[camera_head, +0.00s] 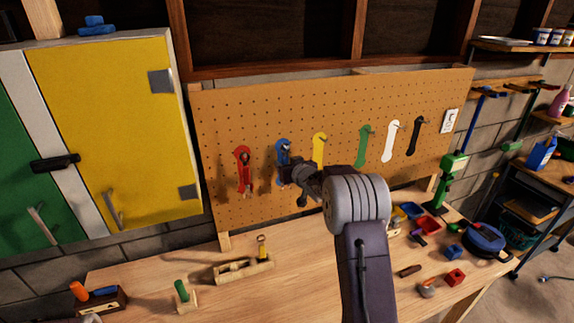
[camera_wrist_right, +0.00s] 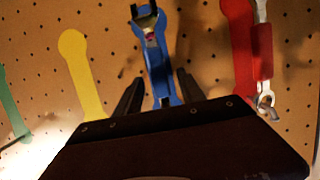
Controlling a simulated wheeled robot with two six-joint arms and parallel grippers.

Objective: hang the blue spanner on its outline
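The blue spanner (camera_wrist_right: 158,65) lies in front of the blue outline (camera_head: 283,148) on the pegboard, its open metal jaw at the top of the right wrist view. My right gripper (camera_head: 290,174) is at the blue outline. In the right wrist view its two dark fingers (camera_wrist_right: 160,92) stand apart, one on each side of the spanner, with gaps between. The spanner's other end is hidden behind the gripper body, so I cannot see whether it sits on a peg. My left gripper is not in view.
A red spanner (camera_wrist_right: 262,55) hangs on the red outline beside the blue one. Yellow (camera_head: 319,147), green, white and black outlines follow to the right on the pegboard (camera_head: 235,115). The workbench (camera_head: 300,270) below carries a wooden tool caddy (camera_head: 240,271) and several small items.

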